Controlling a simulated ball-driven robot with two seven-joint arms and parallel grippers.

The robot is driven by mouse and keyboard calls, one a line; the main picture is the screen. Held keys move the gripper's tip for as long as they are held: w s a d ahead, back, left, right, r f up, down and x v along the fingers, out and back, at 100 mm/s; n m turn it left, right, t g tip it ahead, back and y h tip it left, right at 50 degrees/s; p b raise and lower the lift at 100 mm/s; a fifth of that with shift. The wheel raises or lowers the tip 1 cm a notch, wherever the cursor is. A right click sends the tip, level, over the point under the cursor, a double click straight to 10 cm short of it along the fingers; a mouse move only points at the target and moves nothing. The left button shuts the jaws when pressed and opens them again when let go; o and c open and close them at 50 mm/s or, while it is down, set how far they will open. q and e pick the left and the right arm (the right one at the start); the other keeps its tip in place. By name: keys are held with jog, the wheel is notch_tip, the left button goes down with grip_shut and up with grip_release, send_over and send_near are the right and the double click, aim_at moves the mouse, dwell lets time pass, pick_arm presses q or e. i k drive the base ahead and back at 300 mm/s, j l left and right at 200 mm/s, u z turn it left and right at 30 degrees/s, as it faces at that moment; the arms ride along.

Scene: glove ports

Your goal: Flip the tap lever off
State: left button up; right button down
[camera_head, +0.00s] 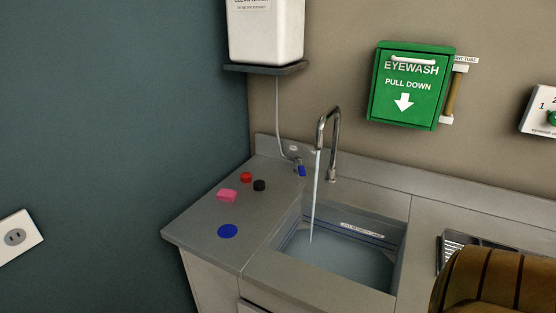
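The tap lever (302,171) is a small blue handle on a valve at the back of the counter, left of the sink's spout. A thin tube runs up from the valve to a white water container. The tap (335,145) is a curved metal spout, and a stream of water (316,200) falls from it into the sink (350,262). Water stands in the basin. Neither of my grippers shows in the head view.
On the counter left of the sink lie a pink block (227,195), a red cap (246,177), a black cap (260,185) and a blue disc (228,231). A green eyewash box (408,112) hangs on the back wall. A brown ribbed object (490,283) fills the lower right corner.

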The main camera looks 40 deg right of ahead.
aim_at(298, 159)
jog(key=z, duration=1.55)
jog(key=i+j, duration=0.05)
jog(key=j, duration=0.05)
